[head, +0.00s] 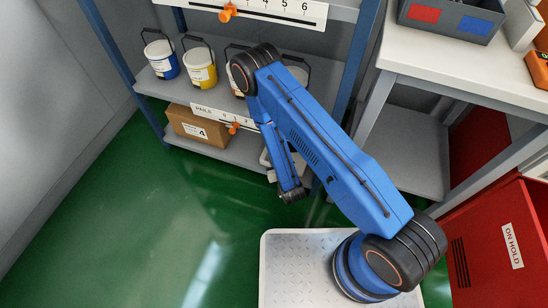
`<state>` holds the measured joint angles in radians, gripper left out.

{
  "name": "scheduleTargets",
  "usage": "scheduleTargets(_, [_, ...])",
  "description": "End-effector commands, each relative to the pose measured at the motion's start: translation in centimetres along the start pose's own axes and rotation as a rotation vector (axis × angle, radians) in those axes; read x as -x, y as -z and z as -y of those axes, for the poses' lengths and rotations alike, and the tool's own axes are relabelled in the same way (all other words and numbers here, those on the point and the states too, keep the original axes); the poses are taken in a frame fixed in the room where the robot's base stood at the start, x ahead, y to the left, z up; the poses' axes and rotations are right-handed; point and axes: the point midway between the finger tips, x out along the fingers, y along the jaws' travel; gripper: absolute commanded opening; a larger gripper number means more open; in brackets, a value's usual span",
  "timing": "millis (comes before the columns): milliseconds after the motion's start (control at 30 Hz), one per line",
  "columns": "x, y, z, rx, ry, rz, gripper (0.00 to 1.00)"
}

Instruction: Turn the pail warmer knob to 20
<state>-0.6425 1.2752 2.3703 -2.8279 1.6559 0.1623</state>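I cannot make out a pail warmer knob with a 20 mark in the head view. Several pails stand on the middle shelf (152,90): a blue-and-white pail (161,59), a yellow-and-white pail (200,68), and others partly hidden behind my arm. A label strip reading PAILS (208,112) with numbers and an orange pointer (234,128) runs along that shelf's front. My arm is folded in front of the shelves, with its lower end (291,194) hanging near the right shelf post. My gripper's fingers cannot be made out there, and nothing clearly shows in them.
A numbered strip (275,8) with an orange pointer (227,13) is on the upper shelf. A cardboard box (195,130) sits on the bottom shelf. A white-topped bench (465,70) and red ON HOLD bin (500,245) stand right. Green floor is clear at left.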

Motion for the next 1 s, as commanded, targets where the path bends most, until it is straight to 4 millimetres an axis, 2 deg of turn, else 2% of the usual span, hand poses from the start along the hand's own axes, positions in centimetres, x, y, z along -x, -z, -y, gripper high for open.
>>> scheduleTargets(467, [-0.08,-0.07,-0.04,0.005,-0.012,0.002,0.0])
scheduleTargets(500, [-0.09,-0.08,-0.04,0.005,-0.012,0.002,0.27])
scheduleTargets(567, [-0.09,-0.07,-0.04,0.005,-0.011,0.002,0.41])
scheduleTargets(1000, [-0.02,-0.37,-0.36,0.004,-0.01,0.002,0.41])
